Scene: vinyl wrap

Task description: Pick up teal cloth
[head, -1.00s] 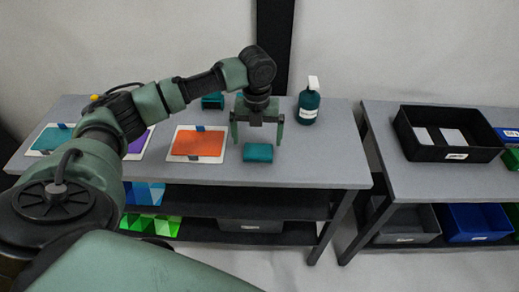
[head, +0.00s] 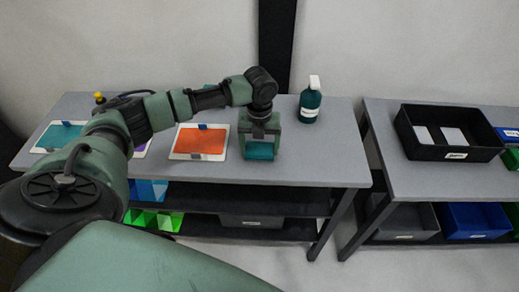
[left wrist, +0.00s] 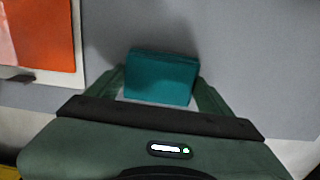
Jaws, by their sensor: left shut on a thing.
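The teal cloth (head: 259,150) is a small folded block near the front edge of the grey table. My left gripper (head: 260,148) is over it, pointing down, with its fingers at the cloth's two sides. In the left wrist view the teal cloth (left wrist: 161,78) sits between the two green fingers (left wrist: 160,98), and the gripper is shut on it. Whether the cloth is clear of the table top is hard to tell. My right gripper is not in view.
A white board with an orange sheet (head: 201,141) lies left of the gripper. A teal spray bottle (head: 310,103) stands behind right. A second table (head: 398,173) at the right carries a black bin (head: 450,153). The table right of the gripper is clear.

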